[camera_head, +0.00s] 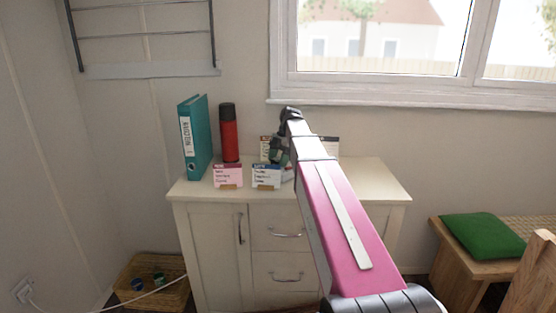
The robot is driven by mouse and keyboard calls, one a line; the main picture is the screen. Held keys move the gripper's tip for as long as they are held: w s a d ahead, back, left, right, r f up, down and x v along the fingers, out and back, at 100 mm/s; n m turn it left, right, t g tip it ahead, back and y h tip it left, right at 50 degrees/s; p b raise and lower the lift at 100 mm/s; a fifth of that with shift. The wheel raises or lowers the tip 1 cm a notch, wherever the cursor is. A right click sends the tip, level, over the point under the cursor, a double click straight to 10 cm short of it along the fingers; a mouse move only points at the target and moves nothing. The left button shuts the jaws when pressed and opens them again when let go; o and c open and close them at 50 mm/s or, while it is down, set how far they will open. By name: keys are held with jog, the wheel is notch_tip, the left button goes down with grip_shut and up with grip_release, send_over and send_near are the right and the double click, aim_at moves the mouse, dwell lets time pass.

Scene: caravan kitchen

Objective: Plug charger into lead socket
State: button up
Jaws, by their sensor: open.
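My arm reaches over the cream cabinet (186,189), and my gripper (279,158) is at its far end, small and dark, above the cabinet top behind the small cards. It is open; its fingertips are partly hidden and I cannot tell what lies between or under them. A white lead (150,294) runs from a wall outlet (23,290) at the lower left, past the basket, towards the cabinet. I cannot make out the charger or the lead's socket end; my arm covers part of the cabinet top.
A teal binder (197,138) and a red flask (229,135) stand at the back left of the cabinet top. A pink card (228,173) and a blue-headed card (266,174) stand in front. A wicker basket (172,297) is on the floor; a green cushion (482,236) lies right.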

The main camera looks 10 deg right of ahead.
jog(key=shift+s+f, duration=0.5)
jog(key=shift+f, duration=0.05)
jog(key=shift+o, duration=0.9)
jog(key=r, duration=0.4)
jog(key=shift+w+r, duration=0.25)
jog(key=shift+r, duration=0.15)
jog(key=s+a+r, duration=0.5)
jog(key=a+r, duration=0.2)
jog(key=a, duration=0.3)
jog(key=shift+s, duration=0.4)
jog(key=shift+r, duration=0.1)
